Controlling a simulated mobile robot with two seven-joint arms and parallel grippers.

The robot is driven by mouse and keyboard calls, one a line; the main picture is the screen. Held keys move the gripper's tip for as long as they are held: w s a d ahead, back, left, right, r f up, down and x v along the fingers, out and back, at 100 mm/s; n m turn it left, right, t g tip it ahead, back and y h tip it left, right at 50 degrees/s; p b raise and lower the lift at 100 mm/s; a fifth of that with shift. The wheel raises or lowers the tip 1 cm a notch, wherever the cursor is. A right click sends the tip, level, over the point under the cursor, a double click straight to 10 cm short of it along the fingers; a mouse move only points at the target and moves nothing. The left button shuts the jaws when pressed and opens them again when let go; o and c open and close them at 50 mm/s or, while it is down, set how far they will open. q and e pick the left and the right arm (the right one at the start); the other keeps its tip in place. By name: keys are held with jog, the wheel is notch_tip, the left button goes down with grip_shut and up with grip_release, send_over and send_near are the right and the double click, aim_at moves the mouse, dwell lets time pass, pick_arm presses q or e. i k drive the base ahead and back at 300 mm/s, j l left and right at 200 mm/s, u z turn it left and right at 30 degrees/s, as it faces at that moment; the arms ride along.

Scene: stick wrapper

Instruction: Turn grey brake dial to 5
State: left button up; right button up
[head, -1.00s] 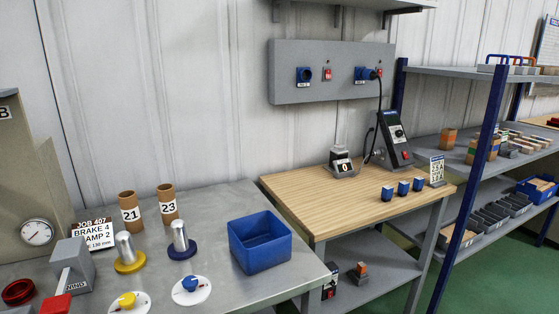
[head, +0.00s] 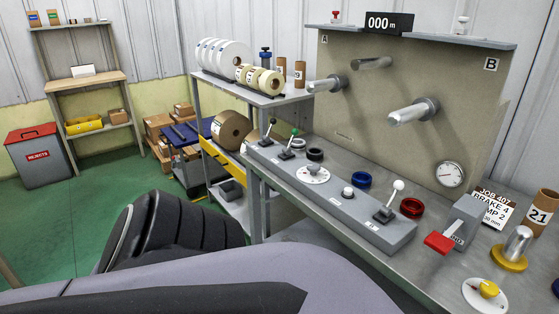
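The grey brake dial (head: 313,173) is a small grey knob on a white round disc. It sits on the long grey control panel (head: 345,206) at the front of the metal bench, in the middle of the head view. Its scale marks are too small to read, so I cannot tell its setting. Neither gripper shows in the head view, and nothing is seen touching the dial.
A white-topped lever (head: 397,188) and red lever block (head: 439,243) stand to the right. A yellow dial (head: 487,290) is at bottom right. Rollers (head: 410,112) jut from the backboard.

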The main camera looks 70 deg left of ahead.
aim_at(313, 168)
jog(key=j+u, duration=0.1)
jog(key=u, duration=1.9)
